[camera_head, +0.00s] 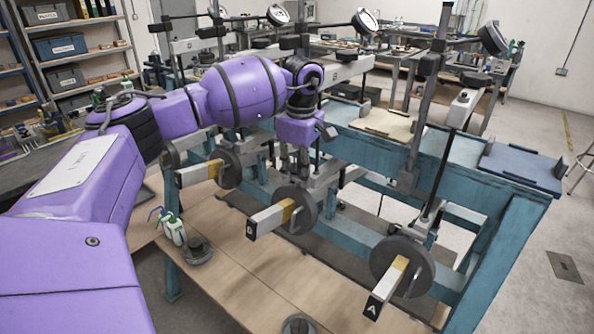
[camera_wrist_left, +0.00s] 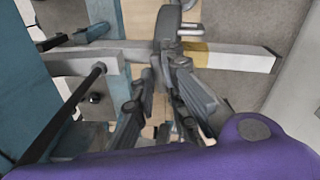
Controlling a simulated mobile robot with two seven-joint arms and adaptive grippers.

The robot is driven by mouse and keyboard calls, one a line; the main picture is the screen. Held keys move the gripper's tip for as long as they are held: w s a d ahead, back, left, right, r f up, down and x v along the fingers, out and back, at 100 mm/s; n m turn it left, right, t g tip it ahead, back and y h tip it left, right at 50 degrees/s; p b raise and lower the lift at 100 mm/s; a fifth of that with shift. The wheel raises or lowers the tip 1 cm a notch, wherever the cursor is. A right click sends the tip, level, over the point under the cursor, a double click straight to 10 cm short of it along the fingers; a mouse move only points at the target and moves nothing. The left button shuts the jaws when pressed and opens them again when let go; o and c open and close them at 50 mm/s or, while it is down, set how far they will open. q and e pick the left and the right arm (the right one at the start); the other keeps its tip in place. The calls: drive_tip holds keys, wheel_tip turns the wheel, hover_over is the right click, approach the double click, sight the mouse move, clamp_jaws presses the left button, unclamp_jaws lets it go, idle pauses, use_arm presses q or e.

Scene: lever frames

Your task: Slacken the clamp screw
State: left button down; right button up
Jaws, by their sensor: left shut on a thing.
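Three lever arms with dark round weights and white, yellow-banded ends show in the head view. The middle lever (camera_head: 264,221) bears the letter B and carries a round weight (camera_head: 297,210). My left gripper (camera_head: 293,178) reaches down to the top of this weight. In the left wrist view the fingers (camera_wrist_left: 162,70) close around a small grey part at the weight (camera_wrist_left: 167,25), which appears to be its clamp screw; the fingers mostly hide it. The middle lever's beam (camera_wrist_left: 228,57) runs crosswise behind the fingertips. My right gripper is not in view.
Lever A (camera_head: 384,288) stands to the right and another lever (camera_head: 199,173) to the left. A blue bench frame (camera_head: 497,228) with upright posts runs behind them.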

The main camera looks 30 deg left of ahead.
use_arm(q)
drive_tip(key=n+p, duration=0.1)
drive_tip(key=n, duration=0.2)
drive_tip(key=shift+d+r+y, duration=0.1)
drive_tip(key=shift+r+y, duration=0.05)
drive_tip(key=shift+y, duration=0.25)
drive_tip(key=n, duration=0.2)
drive_tip(key=n+p, duration=0.1)
drive_tip(key=n, duration=0.1)
drive_tip(key=shift+w+d+n+g+y, duration=0.1)
drive_tip(key=shift+n+g+y, duration=0.2)
drive_tip(key=shift+n, duration=0.1)
drive_tip(key=shift+n+g+y, duration=0.3)
drive_tip(key=shift+n, duration=1)
drive_tip(key=shift+f, duration=0.2)
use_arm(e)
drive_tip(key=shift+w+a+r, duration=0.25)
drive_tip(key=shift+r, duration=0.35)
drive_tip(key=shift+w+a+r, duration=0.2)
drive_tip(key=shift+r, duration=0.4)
use_arm(q)
drive_tip(key=shift+n, duration=0.4)
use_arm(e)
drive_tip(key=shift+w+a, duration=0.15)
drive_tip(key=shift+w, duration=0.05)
use_arm(q)
drive_tip(key=c, duration=1.8)
unclamp_jaws()
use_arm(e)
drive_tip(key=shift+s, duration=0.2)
